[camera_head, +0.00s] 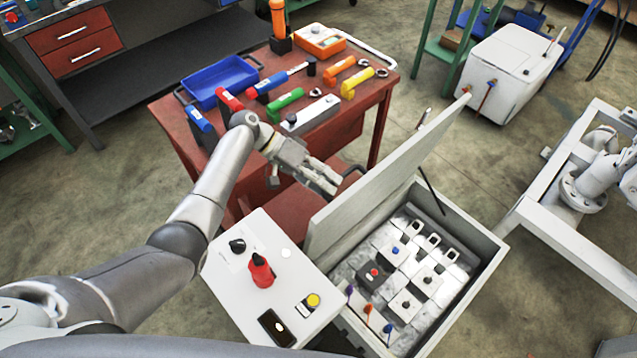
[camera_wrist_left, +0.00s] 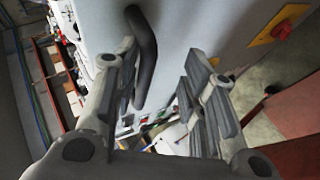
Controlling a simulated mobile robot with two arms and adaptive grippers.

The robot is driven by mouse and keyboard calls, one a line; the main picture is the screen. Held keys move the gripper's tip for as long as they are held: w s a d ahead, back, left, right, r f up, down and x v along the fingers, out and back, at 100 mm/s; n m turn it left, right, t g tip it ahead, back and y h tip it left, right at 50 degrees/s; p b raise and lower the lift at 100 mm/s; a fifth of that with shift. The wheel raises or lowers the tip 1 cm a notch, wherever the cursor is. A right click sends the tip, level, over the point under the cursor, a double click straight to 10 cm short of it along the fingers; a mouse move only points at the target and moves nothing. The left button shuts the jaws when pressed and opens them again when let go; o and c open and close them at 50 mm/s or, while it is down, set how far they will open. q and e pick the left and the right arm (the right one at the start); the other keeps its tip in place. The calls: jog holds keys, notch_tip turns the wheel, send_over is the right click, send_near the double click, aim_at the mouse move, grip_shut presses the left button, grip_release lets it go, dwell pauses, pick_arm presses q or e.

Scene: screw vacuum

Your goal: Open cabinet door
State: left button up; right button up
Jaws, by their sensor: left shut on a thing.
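The grey-white cabinet (camera_head: 473,292) stands at the lower right in the head view. Its door (camera_head: 388,165) is raised and leans open, and battery-like blocks (camera_head: 405,302) with caps show inside. My left gripper (camera_head: 325,183) is at the outer face of the door, near its left side. The exact finger contact is partly hidden. My right gripper is not in view.
A reddish-brown table (camera_head: 178,130) with tools and a blue tray (camera_head: 222,80) stands behind the arm. A white panel (camera_head: 228,285) with a red knob (camera_head: 261,270) adjoins the cabinet. A white frame (camera_head: 570,255) stands at right. Floor is clear between.

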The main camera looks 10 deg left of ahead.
pick_arm(q)
jog(key=shift+s+a+f, duration=0.1)
jog(key=shift+a+f, duration=0.05)
jog(key=shift+a, duration=0.1)
jog(key=s+v, duration=0.1)
jog(key=v, duration=1.1)
jog(key=shift+a, duration=0.45)
jog(key=shift+w, duration=0.1)
